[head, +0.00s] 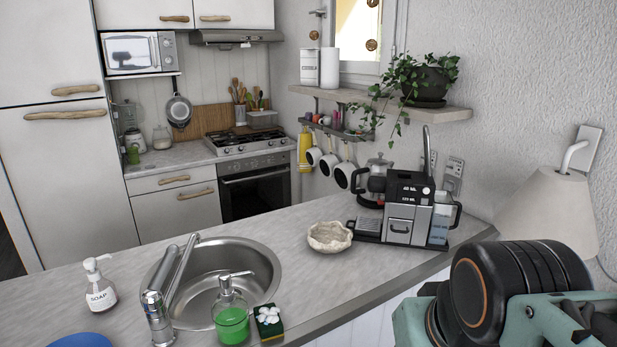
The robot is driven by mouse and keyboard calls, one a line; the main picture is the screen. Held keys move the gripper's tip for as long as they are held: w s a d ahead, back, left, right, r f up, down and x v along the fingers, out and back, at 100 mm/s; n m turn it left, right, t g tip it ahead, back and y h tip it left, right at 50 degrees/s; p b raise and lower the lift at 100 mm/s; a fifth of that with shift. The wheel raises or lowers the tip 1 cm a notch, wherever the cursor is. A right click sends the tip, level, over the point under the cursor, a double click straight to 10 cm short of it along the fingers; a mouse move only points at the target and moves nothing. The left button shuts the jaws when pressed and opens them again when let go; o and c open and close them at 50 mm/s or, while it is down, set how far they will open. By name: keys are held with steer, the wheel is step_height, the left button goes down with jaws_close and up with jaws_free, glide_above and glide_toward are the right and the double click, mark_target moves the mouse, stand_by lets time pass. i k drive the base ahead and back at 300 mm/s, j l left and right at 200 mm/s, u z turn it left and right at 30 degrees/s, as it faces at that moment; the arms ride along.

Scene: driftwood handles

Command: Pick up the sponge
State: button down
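The sponge (269,322) lies on the near counter, just right of the green soap dispenser and by the sink's front right rim. It has a dark green and yellow body with white foam on top. My arm fills the lower right corner in teal and black. Dark parts at its end, which look like my gripper (590,322), are cut off by the picture's edge. The fingertips do not show clearly. These parts are well to the right of the sponge and apart from it.
A green soap dispenser (231,314) stands close beside the sponge. The sink (213,272) with its faucet (160,310) lies behind and left. A white soap bottle (101,291), pale bowl (330,237) and coffee machine (408,208) stand on the counter. Counter right of the sponge is clear.

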mark_target(269, 325)
steer(key=u, duration=1.5)
steer(key=z, duration=0.7)
steer(key=i+l+z, duration=0.1)
steer(key=i+z, duration=0.7)
steer(key=k+j+u, duration=0.2)
steer(key=k+j, duration=0.25)
steer(key=i+l+z, duration=0.2)
steer(key=i+l, duration=0.2)
